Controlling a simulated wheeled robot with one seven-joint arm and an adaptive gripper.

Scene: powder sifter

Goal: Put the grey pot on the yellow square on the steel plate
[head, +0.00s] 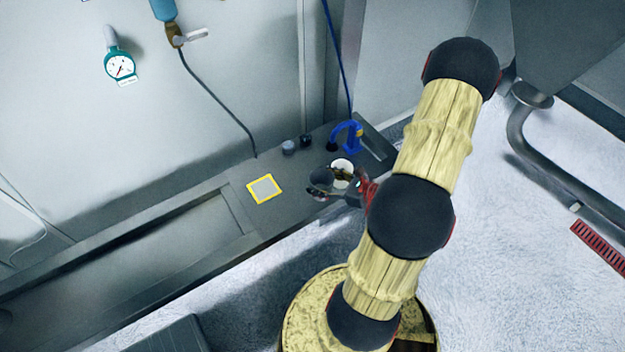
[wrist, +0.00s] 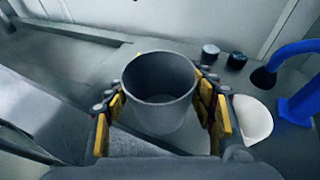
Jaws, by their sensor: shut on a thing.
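The grey pot (head: 321,179) is between the fingers of my gripper (head: 335,191), to the right of the yellow square (head: 265,189) in the head view. In the wrist view the open-topped pot (wrist: 159,92) stands upright between the yellow-padded fingers of my gripper (wrist: 163,118), which is shut on it. The yellow square is an outline with a grey middle, lying empty on the steel plate (head: 287,217). In the wrist view the pot hides most of it. I cannot tell how high the pot is above the plate.
A white bowl (head: 344,167) is close beside the pot and my right finger; it also shows in the wrist view (wrist: 251,119). A blue fixture (head: 351,137) and small dark jars (head: 289,147) stand behind. The plate around the square is clear, with the wall behind.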

